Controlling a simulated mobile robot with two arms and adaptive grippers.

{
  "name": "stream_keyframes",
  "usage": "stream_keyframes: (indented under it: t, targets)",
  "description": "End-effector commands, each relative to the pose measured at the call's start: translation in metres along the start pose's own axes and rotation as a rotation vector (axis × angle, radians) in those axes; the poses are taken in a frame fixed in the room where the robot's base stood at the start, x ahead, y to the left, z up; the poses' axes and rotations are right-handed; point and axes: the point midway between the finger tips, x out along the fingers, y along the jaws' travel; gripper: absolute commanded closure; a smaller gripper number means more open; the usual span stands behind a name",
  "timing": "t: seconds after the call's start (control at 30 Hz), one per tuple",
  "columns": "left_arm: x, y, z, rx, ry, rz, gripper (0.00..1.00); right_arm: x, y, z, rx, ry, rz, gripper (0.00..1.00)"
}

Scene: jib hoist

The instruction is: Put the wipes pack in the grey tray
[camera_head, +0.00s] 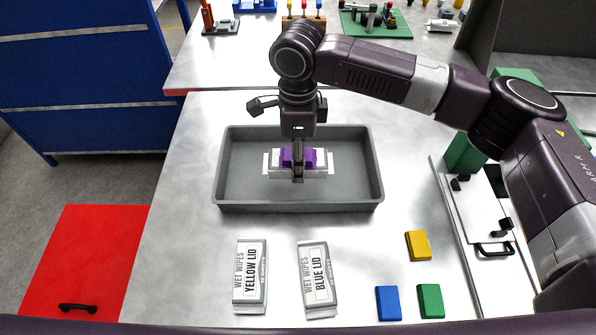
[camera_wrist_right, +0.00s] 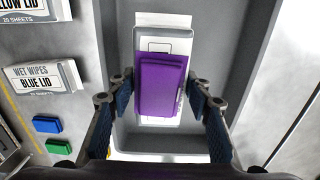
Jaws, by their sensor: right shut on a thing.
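The wipes pack (camera_head: 320,163) is white and grey with a purple lid (camera_head: 308,156) on top. It lies within the outline of the grey tray (camera_head: 376,185). I cannot tell whether its underside touches the tray floor. My right gripper (camera_head: 298,172) reaches down from above and is shut on the wipes pack. In the right wrist view the fingers (camera_wrist_right: 160,88) stand on both sides of the purple lid (camera_wrist_right: 162,84), with the white pack (camera_wrist_right: 163,20) under it and the tray wall (camera_wrist_right: 240,70) beyond. My left gripper is out of view.
Two more wipes packs, labelled yellow lid (camera_head: 250,275) and blue lid (camera_head: 317,280), lie in front of the tray. Yellow (camera_head: 418,245), blue (camera_head: 388,303) and green (camera_head: 430,301) lids lie at the front right. A clamped white board (camera_head: 480,210) is at the right.

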Motion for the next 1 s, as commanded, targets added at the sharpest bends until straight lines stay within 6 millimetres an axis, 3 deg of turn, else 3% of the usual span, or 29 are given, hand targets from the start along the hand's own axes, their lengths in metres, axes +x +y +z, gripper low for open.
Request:
stream_keyframes:
  t: [0.17,0.5,0.87,0.9,1.0]
  targets:
    - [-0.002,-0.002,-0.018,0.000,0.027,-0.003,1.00,0.017,-0.001,0.000,0.000,0.001,-0.001,0.80]
    - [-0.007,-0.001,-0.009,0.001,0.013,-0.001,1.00,0.059,0.000,0.000,-0.001,0.001,-0.001,0.80]
    - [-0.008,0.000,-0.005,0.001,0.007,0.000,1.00,0.062,0.000,0.000,0.000,0.000,-0.001,0.80]
    - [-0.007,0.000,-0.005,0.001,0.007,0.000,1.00,0.062,-0.001,0.000,0.000,0.000,-0.001,0.51]
    - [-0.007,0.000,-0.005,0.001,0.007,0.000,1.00,0.063,-0.001,0.000,0.000,0.000,-0.002,0.40]
